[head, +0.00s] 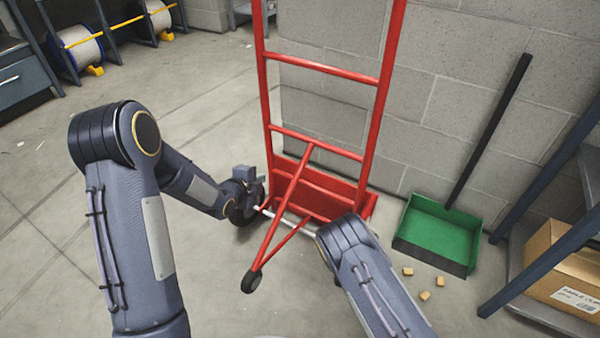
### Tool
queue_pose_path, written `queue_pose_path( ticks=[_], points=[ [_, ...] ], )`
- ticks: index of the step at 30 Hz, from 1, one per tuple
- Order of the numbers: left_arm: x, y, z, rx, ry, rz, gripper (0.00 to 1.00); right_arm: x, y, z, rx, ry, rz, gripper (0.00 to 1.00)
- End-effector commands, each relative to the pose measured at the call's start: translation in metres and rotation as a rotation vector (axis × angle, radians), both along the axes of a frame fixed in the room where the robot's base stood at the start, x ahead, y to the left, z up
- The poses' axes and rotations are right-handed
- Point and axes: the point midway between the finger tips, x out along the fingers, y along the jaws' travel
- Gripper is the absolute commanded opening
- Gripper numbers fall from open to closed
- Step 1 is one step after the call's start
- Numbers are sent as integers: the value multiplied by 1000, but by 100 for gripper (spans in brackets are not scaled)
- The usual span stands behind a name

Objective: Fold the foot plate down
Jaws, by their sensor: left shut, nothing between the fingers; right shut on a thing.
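A red hand truck (322,70) stands upright by the block wall, with crossbars between its two rails. Its red foot plate (345,197) shows as a broad panel low on the frame, behind the red struts, and looks folded up against it. My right forearm reaches in from the bottom toward the foot plate's lower right. My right gripper is hidden behind that arm.
A red strut frame with a small caster (251,281) juts toward me. A green dustpan (440,232) with a black handle stands right, with several small tan blocks (425,295) before it. A shelf with a cardboard box (565,265) is far right.

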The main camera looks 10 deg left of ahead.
Motion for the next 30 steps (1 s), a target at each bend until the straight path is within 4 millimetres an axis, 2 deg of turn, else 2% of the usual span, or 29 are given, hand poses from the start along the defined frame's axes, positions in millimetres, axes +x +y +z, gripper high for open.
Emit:
queue_pose_path(
  ticks=[1,5,10,14,30],
  points=[
    [3,-7,-16,36,-20,-48,0,0,1,0,0,0,1,0],
    [8,-20,-37,105,-78,-138,0,0,1,0,0,0,1,0],
    [13,-28,-49,140,-114,-185,0,0,1,0,0,1,1,0],
    [25,-32,-55,143,-117,-189,0,0,1,0,0,1,1,0],
    [124,-64,-105,140,-116,-185,0,0,1,0,0,0,1,0]
  ],
)
